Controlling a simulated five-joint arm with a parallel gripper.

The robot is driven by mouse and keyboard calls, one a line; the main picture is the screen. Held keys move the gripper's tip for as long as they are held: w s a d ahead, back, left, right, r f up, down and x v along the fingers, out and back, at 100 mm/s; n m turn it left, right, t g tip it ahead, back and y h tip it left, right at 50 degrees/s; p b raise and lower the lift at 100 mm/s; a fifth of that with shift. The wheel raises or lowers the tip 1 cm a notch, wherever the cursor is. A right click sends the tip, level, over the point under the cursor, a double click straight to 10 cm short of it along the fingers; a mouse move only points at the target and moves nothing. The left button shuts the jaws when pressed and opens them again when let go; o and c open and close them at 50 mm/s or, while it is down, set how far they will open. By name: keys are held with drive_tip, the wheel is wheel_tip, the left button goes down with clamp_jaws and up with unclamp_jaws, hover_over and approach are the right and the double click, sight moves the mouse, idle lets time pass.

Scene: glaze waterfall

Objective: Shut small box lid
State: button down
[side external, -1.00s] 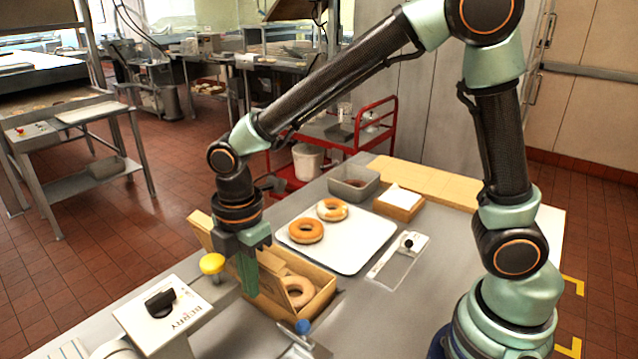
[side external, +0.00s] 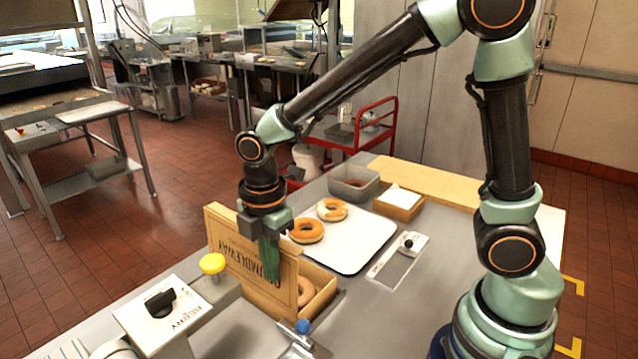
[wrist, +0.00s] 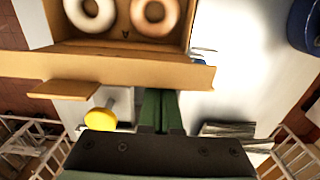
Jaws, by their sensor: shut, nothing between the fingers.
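The small cardboard box (side external: 322,297) sits on the table with its lid (side external: 240,268) standing roughly upright, its printed outer face showing. In the wrist view the lid (wrist: 130,70) is seen nearly edge-on, and two doughnuts (wrist: 90,12) lie inside the open box. The side view shows one doughnut (side external: 304,291) partly behind the lid. My gripper (side external: 270,272) is shut and empty, pointing down on the outer, printed side of the lid. Its green fingers (wrist: 160,98) are close against the lid; exact contact is hard to tell.
A blue knob (side external: 302,327) is in front. A white tray (side external: 365,240) with two doughnuts lies behind the box, with a grey bin (side external: 354,183) and wooden box (side external: 399,203) beyond.

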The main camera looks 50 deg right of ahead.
drive_tip(key=shift+d, duration=2.35)
drive_tip(key=shift+r, duration=0.15)
drive_tip(key=shift+r, duration=2.9)
drive_tip(key=s+d+r+m+t, duration=0.5)
drive_tip(key=d+r+m, duration=0.1)
drive_tip(key=m, duration=1.2)
drive_tip(key=shift+s+d+t, duration=0.3)
drive_tip(key=shift+s+d, duration=0.05)
drive_tip(key=shift+d, duration=0.3)
